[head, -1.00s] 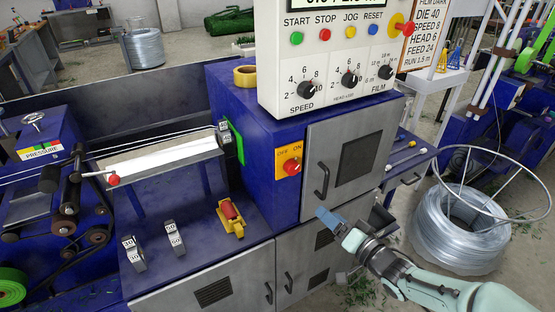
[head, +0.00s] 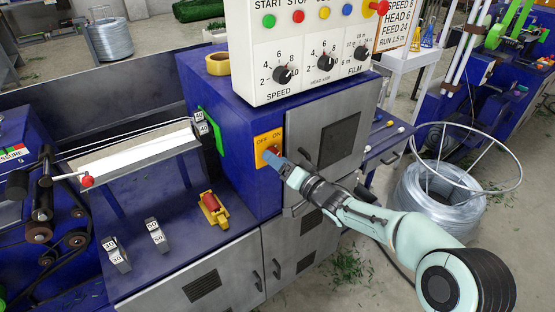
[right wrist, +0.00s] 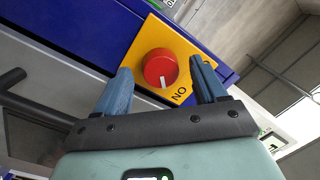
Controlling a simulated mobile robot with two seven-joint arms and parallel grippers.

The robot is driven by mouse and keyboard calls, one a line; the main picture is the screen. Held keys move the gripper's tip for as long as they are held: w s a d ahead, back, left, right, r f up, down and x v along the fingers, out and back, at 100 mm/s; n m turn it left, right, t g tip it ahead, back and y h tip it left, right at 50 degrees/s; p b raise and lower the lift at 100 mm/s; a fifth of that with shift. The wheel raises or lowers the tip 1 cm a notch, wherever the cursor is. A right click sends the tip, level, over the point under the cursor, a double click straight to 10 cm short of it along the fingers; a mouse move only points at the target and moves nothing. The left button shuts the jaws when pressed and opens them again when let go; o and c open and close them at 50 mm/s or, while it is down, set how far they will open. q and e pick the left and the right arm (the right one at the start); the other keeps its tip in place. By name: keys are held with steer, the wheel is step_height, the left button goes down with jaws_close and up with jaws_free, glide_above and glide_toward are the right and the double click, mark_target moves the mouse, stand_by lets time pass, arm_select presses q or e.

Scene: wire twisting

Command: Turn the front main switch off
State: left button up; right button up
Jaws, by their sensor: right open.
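The front main switch is a red round knob on a yellow plate (head: 261,139) marked OFF and ON, on the blue cabinet's front. In the right wrist view the red knob (right wrist: 161,68) sits between my gripper's two blue fingers, its white mark pointing toward the ON label. My right gripper (head: 271,157) is open at the switch, its fingers on either side of the knob in the wrist view. I cannot tell whether they touch it. In the head view the fingers hide part of the knob. My left gripper is not in view.
A grey cabinet door (head: 334,140) is beside the switch, partly behind my right arm. The white control panel (head: 305,50) with buttons and dials stands above. A wire coil (head: 437,200) lies on the floor at right. A red-and-yellow device (head: 213,209) sits on the lower blue table.

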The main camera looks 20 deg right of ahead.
steer(key=shift+w+a, duration=0.2)
steer(key=shift+w, duration=0.2)
steer(key=shift+c, duration=0.3)
steer(key=c, duration=1)
